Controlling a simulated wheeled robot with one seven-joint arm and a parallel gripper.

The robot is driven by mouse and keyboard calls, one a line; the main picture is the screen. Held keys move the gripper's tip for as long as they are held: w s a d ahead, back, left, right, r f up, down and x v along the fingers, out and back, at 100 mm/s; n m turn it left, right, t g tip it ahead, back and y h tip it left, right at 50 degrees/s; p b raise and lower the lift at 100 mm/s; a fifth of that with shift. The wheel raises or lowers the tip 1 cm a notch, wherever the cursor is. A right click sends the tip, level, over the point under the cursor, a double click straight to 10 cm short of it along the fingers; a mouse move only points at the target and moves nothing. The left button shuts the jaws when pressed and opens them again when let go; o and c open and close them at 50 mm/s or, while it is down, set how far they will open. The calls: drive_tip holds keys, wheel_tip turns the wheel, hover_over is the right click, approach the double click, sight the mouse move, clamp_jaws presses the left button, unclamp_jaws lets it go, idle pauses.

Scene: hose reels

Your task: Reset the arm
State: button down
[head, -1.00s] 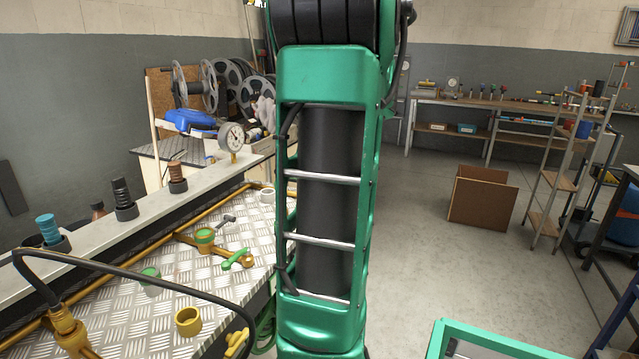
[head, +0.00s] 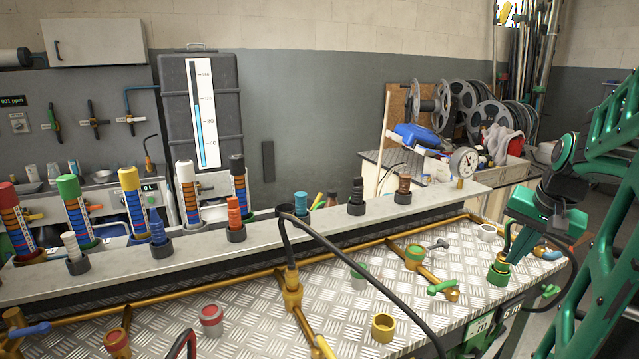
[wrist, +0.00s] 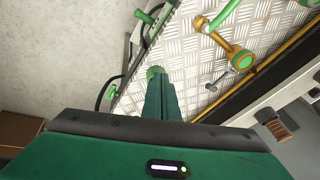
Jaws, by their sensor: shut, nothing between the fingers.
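My green arm reaches in from the right of the head view. My gripper (head: 511,260) points down over the right end of the metal-plated bench top (head: 465,320). Its fingers are shut together with nothing between them. Their tips appear close to a green fitting (head: 498,276); I cannot tell whether they touch it. In the wrist view the fingers (wrist: 158,84) point away over the bench edge, and the green fitting (wrist: 154,72) shows just beyond the tips.
A brass pipe with a green valve handle (head: 441,287) lies left of the gripper. A black hose (head: 350,252) arches over the bench. Colored cylinders stand along the ledge (head: 330,225). A pressure gauge (head: 464,162) stands behind. Open floor (wrist: 60,50) shows beside the bench.

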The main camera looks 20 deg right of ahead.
drive_tip(key=s+a+f+n+g, duration=0.1)
drive_tip(key=s+a+f+n, duration=0.1)
drive_tip(key=a, duration=0.4)
drive_tip(key=s+a+f+n+g+y, duration=0.1)
drive_tip(key=s+a+f+n, duration=0.1)
drive_tip(key=s+a, duration=0.2)
drive_tip(key=s+a+f+n+g, duration=0.1)
drive_tip(key=s+a, duration=0.3)
drive_tip(key=a, duration=0.5)
drive_tip(key=shift+f+n+g+y, duration=0.4)
drive_tip(key=shift+f, duration=0.3)
